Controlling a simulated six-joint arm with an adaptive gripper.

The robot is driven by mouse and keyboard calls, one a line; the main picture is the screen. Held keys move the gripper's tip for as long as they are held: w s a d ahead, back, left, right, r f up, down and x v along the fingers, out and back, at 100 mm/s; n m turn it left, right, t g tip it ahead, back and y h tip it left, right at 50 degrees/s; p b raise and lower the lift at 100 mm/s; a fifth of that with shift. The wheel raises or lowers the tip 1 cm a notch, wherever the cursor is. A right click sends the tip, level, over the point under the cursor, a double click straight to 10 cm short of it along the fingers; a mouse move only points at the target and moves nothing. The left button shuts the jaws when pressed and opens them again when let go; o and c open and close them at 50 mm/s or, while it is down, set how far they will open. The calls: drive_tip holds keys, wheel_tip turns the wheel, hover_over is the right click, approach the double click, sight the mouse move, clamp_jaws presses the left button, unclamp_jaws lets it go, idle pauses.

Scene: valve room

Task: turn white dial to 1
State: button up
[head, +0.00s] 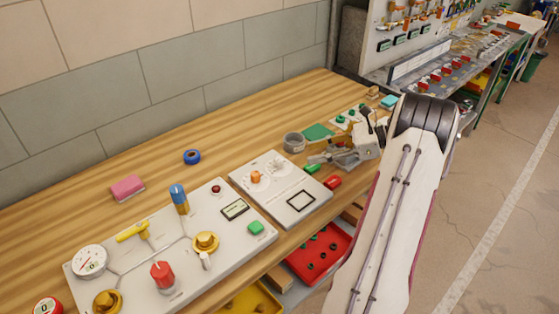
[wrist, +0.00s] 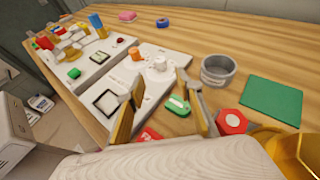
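The white dial (wrist: 159,65) stands on a small white panel (wrist: 165,93) in the wrist view, beside an orange knob (wrist: 136,54). Its pointer and the numbers around it are too small to read. In the head view the same panel (head: 289,212) lies in the middle of the bench, with the orange knob (head: 256,177) near its left side; the white dial blends into the panel there. My gripper (wrist: 160,77) is open, its two fingers apart and nothing between them. In the head view my gripper (head: 318,159) is right of the panel, above the bench.
A larger panel (head: 140,262) with valves, knobs and a gauge lies left. A grey ring-shaped cup (wrist: 217,70), a green sheet (wrist: 271,100), a green piece (wrist: 177,105) and a red piece (wrist: 231,121) lie near my gripper. Bare wood (head: 85,212) lies behind the panels.

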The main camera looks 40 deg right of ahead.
sight(280, 159)
drive_tip(key=shift+w, duration=0.1)
idle(0.3)
drive_tip(key=shift+x, duration=6)
clamp_jaws()
